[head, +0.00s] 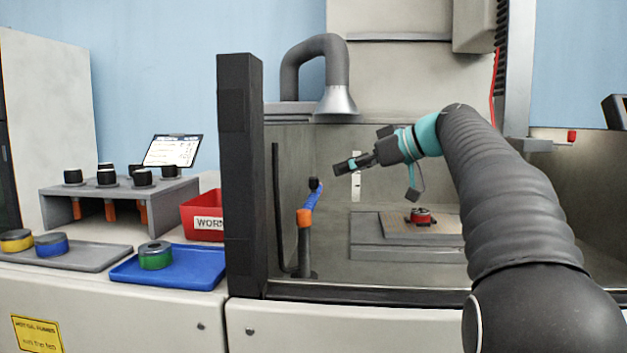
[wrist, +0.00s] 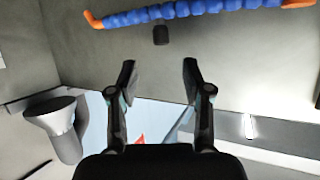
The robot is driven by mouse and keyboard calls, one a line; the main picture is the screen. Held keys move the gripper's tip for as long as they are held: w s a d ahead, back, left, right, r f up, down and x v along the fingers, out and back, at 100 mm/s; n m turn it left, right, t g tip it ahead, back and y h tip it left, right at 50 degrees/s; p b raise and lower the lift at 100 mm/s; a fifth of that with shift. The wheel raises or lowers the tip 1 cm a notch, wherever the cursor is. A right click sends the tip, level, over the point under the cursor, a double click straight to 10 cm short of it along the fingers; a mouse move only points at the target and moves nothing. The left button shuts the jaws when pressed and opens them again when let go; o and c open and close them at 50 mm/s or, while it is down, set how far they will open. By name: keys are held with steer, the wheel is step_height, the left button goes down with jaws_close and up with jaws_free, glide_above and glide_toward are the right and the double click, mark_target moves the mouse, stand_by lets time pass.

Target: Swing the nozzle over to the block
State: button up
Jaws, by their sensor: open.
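The nozzle (head: 310,200) is a blue segmented hose on an orange-topped grey post, with a dark knob near its upper end. In the wrist view the blue hose (wrist: 190,8) runs across the top with orange ends, and a black knob (wrist: 160,35) hangs below it. My gripper (head: 345,165) is open and empty, right of the nozzle and slightly above it in the head view. In the wrist view its fingertips (wrist: 159,75) point toward the knob, apart from it. A grey stepped block (head: 375,252) with a tan top bears a red and black round piece (head: 421,215).
A dark upright post (head: 240,180) stands left of the nozzle. A grey duct with a metal funnel (head: 336,100) hangs above and behind. Outside at left are a red bin (head: 200,225), a blue tray (head: 205,270) and a rack of black-topped holders (head: 60,190).

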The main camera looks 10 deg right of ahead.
mark_target(314, 180)
steer(key=x, duration=0.9)
steer(key=shift+w+a+f, duration=0.2)
steer(key=shift+a, duration=0.05)
jaws_close()
